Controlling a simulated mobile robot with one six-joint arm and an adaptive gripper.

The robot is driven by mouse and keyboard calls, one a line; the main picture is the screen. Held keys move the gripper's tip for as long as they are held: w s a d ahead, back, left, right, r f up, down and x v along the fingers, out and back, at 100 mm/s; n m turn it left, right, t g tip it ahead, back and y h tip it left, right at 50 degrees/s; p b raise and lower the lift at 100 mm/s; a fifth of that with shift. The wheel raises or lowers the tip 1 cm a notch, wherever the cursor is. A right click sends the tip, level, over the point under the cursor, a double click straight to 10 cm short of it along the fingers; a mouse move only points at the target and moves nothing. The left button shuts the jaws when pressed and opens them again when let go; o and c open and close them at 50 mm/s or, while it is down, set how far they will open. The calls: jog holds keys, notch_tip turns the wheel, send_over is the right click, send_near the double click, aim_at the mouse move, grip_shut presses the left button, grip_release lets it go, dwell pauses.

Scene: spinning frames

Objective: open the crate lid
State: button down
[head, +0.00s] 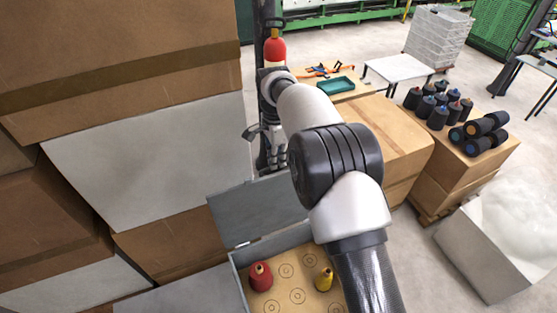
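The grey crate (240,279) is at the bottom centre of the head view, partly hidden by my arm. Its grey lid (252,212) stands raised at the crate's far side, and the crate's inside shows. On the tan board (270,278) with ringed marks inside stand a red spool (261,276) and a yellow spool (324,279). My gripper (268,152) is just beyond the lid's top edge. It is small and dark against a dark post, so its finger opening and any contact with the lid are unclear.
Large cardboard boxes (120,60) and white boxes (150,150) are stacked at left. At right, a carton (465,170) bears several dark spools. A white bin (485,250) stands nearer. A teal tray (329,86) lies behind my arm. Floor shows at right.

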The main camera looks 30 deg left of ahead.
jog(key=f, duration=0.1)
jog(key=s+f, duration=0.1)
jog(key=shift+d+f, duration=0.35)
jog(key=c, duration=2)
grip_release()
jog(key=shift+c, duration=0.2)
jog(key=o, duration=0.4)
jog(key=shift+w+a+f, duration=0.15)
jog(key=shift+w+a, duration=0.1)
jog(key=shift+w, duration=0.05)
jog(key=shift+d, duration=0.1)
jog(key=r, duration=0.8)
jog(key=a+r, duration=0.1)
jog(key=r, duration=0.4)
jog(key=shift+w, duration=0.35)
